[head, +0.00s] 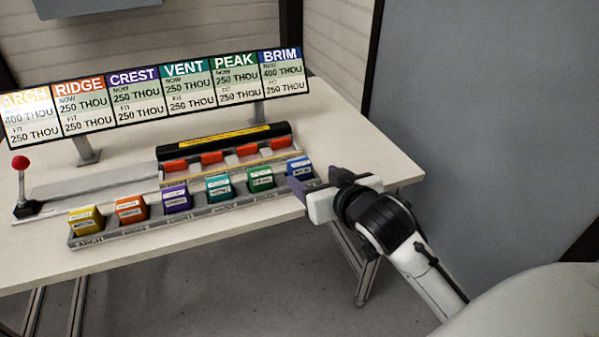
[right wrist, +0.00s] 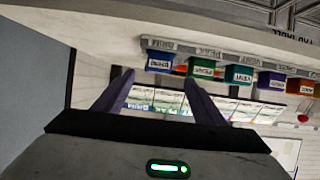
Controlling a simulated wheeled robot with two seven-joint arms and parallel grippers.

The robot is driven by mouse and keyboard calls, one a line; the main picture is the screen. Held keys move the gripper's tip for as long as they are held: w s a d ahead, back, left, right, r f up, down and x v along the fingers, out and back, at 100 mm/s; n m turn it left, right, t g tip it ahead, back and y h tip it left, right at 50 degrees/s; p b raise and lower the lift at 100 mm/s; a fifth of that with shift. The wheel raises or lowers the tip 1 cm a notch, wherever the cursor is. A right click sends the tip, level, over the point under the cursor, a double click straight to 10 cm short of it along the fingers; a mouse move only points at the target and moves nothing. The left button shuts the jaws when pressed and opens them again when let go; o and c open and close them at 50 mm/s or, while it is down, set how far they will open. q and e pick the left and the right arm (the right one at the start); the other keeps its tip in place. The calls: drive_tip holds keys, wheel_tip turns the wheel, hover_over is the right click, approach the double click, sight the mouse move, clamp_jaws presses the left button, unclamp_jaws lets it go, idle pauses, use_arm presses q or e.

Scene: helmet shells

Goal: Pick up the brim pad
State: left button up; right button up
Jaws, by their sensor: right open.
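The brim pad (head: 299,168) is a blue block with a white label, standing at the right end of the grey rack (head: 222,210). In the right wrist view the blue pad (right wrist: 159,63) sits by the rack's BRIM label, beyond the gap between my fingers. My right gripper (head: 318,182) is open and empty, just right of and close to the pad. It also shows in the right wrist view (right wrist: 157,82), its two dark fingers spread. No contact with the pad is clear. My left gripper is not in view.
Green (head: 261,178), teal (head: 219,188), purple (head: 177,198), orange (head: 131,208) and yellow (head: 86,220) pads share the rack. Behind are a black bar with orange blocks (head: 225,142) and a sign board (head: 160,92). A red-knobbed lever (head: 20,163) stands left.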

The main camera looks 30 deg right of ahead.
sight(300, 162)
drive_tip(key=w, duration=0.1)
drive_tip(key=w+d, duration=0.1)
drive_tip(key=w, duration=0.2)
drive_tip(key=shift+w+d+f, duration=0.15)
drive_tip(key=shift+w+f, duration=0.15)
drive_tip(key=shift+f, duration=0.1)
drive_tip(key=x, duration=0.5)
drive_tip(key=shift+w+b, duration=0.35)
drive_tip(key=c, duration=1.1)
